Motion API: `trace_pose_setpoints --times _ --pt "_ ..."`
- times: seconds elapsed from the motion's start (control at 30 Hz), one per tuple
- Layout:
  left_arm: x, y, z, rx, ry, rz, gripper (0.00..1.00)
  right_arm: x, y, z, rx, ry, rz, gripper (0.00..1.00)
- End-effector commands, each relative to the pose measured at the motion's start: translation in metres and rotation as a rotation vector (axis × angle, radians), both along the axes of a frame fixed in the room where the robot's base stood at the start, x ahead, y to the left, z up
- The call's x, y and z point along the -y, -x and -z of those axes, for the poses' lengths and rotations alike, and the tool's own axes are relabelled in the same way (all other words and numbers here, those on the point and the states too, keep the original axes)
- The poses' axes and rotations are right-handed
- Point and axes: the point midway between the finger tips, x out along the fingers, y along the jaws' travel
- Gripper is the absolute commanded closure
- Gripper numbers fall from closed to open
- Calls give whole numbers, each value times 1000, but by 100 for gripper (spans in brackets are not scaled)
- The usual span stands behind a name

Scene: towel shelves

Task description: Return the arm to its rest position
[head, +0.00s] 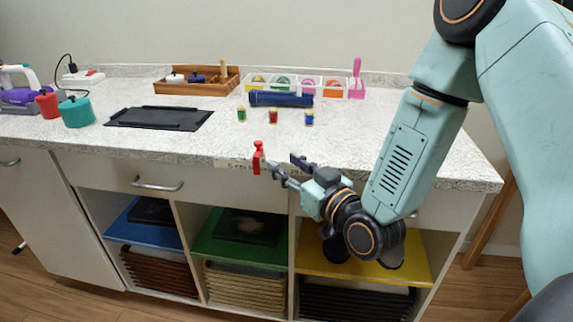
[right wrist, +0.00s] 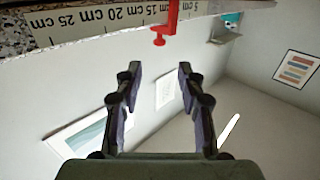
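My right arm (head: 416,150) comes in from the right and reaches across the front of the counter. My right gripper (head: 281,164) is open and empty, in front of the counter's front edge. In the right wrist view its two fingers (right wrist: 158,72) stand apart with nothing between them. A small red clamp (head: 258,157) sits at the counter edge, close to one fingertip in the head view. In the right wrist view the red clamp (right wrist: 163,24) is beyond the fingertips, apart from them. My left gripper is not in view.
A ruler strip (right wrist: 105,24) runs along the counter edge. The counter (head: 345,140) holds a black tray (head: 160,118), red and teal pots, small jars, a dark blue roll (head: 281,99) and a divided box. Open cubbies with towels (head: 240,250) lie below the gripper.

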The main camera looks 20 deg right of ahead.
Motion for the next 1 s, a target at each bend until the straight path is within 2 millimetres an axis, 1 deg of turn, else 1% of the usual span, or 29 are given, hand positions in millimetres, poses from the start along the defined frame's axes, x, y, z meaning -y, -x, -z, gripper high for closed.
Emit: trace_pose_setpoints --times 0.2,0.27,0.37,0.43,0.47,0.5,0.57,0.6,0.67,0.7,0.77,0.8,0.87,0.9,1.0 --pt "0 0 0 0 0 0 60 0 0 1 -3 -5 0 61" --pt "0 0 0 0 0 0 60 -1 0 6 -29 -12 -3 61" --pt "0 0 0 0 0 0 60 1 4 31 -150 -34 14 61" --pt "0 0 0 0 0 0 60 2 16 63 -299 -51 37 61" --pt "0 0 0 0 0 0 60 1 25 82 -379 -54 46 61" --pt "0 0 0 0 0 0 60 0 39 107 -479 -58 59 61" --pt "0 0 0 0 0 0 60 -2 62 140 -616 -58 77 61" --pt "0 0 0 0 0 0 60 -3 78 160 -703 -58 91 61" --pt "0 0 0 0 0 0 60 -4 107 188 -830 -53 111 61" --pt "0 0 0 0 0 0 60 -4 127 206 -913 -48 124 61" --pt "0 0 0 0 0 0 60 -5 158 230 -1032 -38 145 61" --pt "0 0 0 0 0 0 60 -5 181 244 -1112 -28 159 61" --pt "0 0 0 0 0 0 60 -5 216 262 -1224 -10 178 61" --pt "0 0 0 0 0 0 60 -5 238 273 -1293 5 188 61" --pt "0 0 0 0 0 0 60 -5 290 292 -1435 49 204 61"
